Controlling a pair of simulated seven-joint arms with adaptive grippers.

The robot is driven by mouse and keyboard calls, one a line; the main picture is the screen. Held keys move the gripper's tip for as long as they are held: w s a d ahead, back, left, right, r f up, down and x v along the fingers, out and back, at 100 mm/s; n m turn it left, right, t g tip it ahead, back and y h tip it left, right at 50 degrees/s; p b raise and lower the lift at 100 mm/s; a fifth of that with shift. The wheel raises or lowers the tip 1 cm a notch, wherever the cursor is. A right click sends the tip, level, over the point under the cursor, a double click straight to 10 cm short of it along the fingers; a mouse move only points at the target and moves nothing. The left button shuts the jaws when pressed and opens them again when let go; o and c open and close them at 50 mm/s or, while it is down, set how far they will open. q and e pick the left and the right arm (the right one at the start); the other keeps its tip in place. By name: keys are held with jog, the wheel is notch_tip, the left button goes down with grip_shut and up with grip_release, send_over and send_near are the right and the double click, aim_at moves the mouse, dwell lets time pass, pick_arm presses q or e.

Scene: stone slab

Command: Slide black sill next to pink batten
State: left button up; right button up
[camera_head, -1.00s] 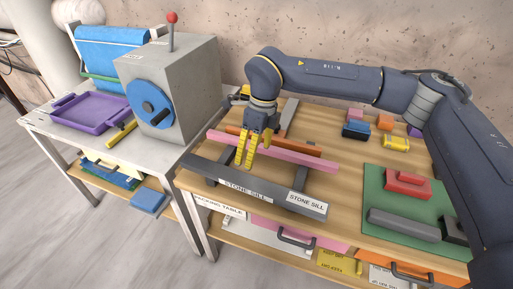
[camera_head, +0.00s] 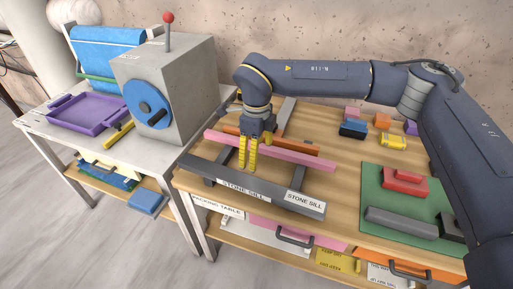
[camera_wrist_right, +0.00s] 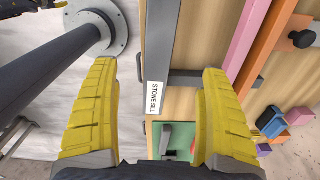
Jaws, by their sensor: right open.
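The black sill (camera_head: 270,190) is a long dark bar labelled STONE SILL, lying along the table's front on two dark cross rails. The pink batten (camera_head: 290,155) lies behind it, roughly parallel, with a gap between them. My right gripper (camera_head: 248,168), with yellow fingers, points down close to the sill's back side. In the right wrist view the gripper (camera_wrist_right: 158,75) is open, with the sill (camera_wrist_right: 158,40) between its fingers in the picture; contact cannot be told. The batten (camera_wrist_right: 247,45) is beyond the right finger there.
An orange bar (camera_head: 232,130) lies behind the batten. A green mat (camera_head: 375,190) with red and grey blocks is at right. Several small coloured blocks stand at the back right. A grey machine with a blue wheel (camera_head: 150,105) stands on the left table.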

aim_at(257, 184)
notch_tip(257, 184, down, 16)
jog(key=shift+r, duration=0.15)
dwell(0.5)
